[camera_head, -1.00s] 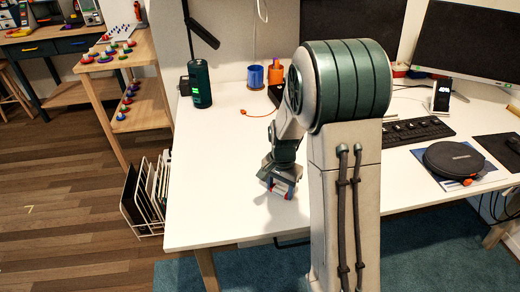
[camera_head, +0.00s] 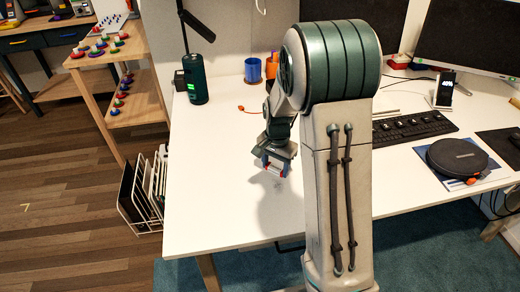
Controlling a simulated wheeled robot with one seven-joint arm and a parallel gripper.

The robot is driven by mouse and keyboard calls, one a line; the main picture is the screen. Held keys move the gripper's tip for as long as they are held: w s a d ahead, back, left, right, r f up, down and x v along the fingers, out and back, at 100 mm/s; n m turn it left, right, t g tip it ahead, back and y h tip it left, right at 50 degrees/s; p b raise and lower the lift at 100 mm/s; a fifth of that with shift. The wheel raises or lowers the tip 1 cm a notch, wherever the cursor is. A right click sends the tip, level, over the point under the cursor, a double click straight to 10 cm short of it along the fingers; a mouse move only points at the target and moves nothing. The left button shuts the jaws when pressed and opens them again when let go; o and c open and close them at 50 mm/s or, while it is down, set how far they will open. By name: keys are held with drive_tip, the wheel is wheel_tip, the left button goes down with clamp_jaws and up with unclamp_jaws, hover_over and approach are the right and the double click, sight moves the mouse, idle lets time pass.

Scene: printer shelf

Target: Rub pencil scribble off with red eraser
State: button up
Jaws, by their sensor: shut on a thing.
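The gripper looks raised clear of the desk top.
A dark green cylinder (camera_head: 195,80) with a green light, a blue cup (camera_head: 253,70) and an orange cup (camera_head: 271,67) stand at the back. A keyboard (camera_head: 412,128) and a round black case (camera_head: 457,158) lie right of my arm. The desk's front left is clear.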

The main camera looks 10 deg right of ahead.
drive_tip(key=shift+r+p, duration=1.9)
drive_tip(key=shift+r, duration=0.9)
